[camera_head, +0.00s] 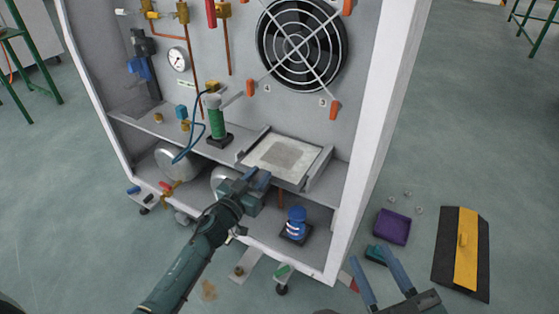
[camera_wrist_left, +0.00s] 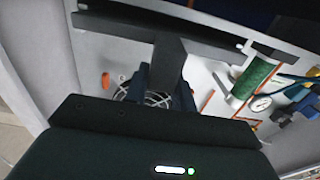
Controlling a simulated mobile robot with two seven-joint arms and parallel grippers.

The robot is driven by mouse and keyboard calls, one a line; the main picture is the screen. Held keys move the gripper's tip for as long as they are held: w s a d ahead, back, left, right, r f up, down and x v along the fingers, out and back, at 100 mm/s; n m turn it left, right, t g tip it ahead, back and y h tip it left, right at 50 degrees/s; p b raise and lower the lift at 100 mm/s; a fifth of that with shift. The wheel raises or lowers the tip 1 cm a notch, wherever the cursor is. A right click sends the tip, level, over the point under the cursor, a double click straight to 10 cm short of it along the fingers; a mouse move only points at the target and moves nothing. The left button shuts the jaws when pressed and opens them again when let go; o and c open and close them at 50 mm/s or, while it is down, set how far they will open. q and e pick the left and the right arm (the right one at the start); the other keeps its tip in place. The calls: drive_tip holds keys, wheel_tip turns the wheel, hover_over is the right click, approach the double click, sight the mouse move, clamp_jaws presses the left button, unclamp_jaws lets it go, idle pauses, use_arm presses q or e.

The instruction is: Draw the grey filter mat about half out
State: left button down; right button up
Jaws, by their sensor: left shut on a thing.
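The grey filter mat (camera_head: 283,153), a pale square with a darker grey patch in its middle, lies in a tray with raised side rails (camera_head: 322,168) on the cabinet's shelf. My left gripper (camera_head: 258,182) is at the mat's front edge. In the left wrist view its fingers (camera_wrist_left: 167,85) are shut on a grey tab (camera_wrist_left: 170,58) that joins a wide grey edge, seemingly the mat's front. The arm and gripper hide part of that front edge in the head view. My right gripper (camera_head: 368,256) is open and empty at lower right, away from the cabinet.
A green cylinder (camera_head: 215,118) with a blue hose stands left of the tray. A blue bottle (camera_head: 296,222) stands on the lower shelf. A fan (camera_head: 300,45) is on the back panel.

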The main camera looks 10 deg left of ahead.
use_arm(q)
drive_tip(key=shift+p+v, duration=0.6)
drive_tip(key=shift+v, duration=0.55)
drive_tip(key=p+v, duration=0.3)
drive_tip(key=v, duration=0.5)
drive_tip(key=shift+r, duration=0.1)
drive_tip(key=c, duration=1.1)
unclamp_jaws()
